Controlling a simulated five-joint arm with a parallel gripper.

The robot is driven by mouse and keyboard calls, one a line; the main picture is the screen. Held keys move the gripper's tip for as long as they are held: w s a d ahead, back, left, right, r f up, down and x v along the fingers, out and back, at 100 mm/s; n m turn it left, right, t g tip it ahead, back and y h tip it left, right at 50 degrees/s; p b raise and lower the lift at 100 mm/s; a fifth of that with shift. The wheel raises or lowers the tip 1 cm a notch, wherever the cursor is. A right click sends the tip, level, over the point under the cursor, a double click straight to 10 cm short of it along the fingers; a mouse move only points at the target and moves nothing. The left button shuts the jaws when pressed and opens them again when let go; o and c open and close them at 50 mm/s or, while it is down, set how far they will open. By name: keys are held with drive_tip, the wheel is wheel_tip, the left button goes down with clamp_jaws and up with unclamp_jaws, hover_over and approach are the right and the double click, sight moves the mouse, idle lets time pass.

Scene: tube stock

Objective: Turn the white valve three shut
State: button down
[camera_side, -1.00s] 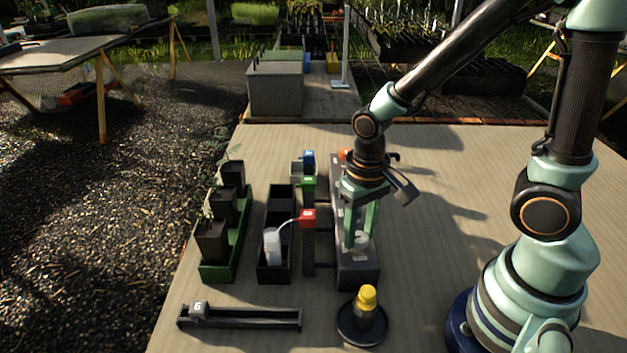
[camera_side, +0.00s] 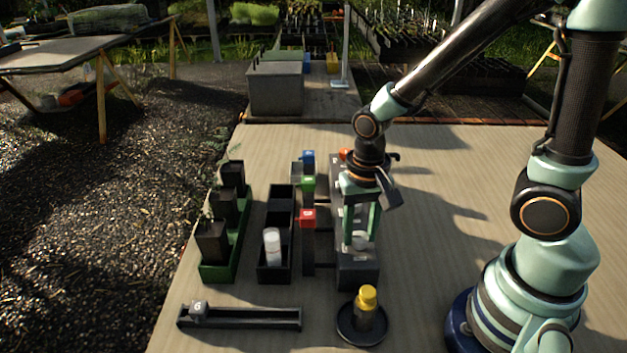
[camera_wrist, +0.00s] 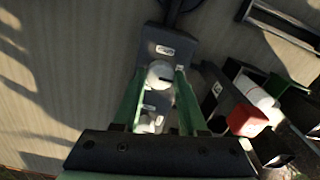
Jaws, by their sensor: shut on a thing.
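The valve block (camera_side: 356,270) is a long dark box on the table. A white round valve knob (camera_wrist: 160,73) sits near its near end, beside a small label that I cannot read. My gripper (camera_side: 359,234) points down at this knob, and its green fingers are shut on the knob's sides. In the wrist view a dark slot shows in the knob. A second white knob (camera_wrist: 151,121) lies further along the block, partly behind the fingers. A red spout block (camera_side: 307,218) stands left of the valve block; no stream leaves it. A white cup (camera_side: 272,247) stands below and left of it.
The cup stands in a black compartment rack (camera_side: 261,270). Green (camera_side: 308,184) and blue (camera_side: 308,157) spout blocks stand behind the red one. A green tray (camera_side: 218,272) holds dark pots. A yellow-topped bottle (camera_side: 366,298) stands in front on a dark dish.

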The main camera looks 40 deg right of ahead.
sight(360, 235)
drive_tip(key=shift+c, duration=2.2)
unclamp_jaws()
wheel_tip(360, 235, up, 12)
drive_tip(key=shift+r, duration=0.1)
drive_tip(key=w+d+r+n+t, duration=0.1)
drive_tip(key=d+r+n+t, duration=0.3)
drive_tip(key=n, duration=0.3)
drive_tip(key=shift+d+r+t, duration=0.2)
drive_tip(key=shift+d+t, duration=0.05)
drive_tip(key=shift+t, duration=0.55)
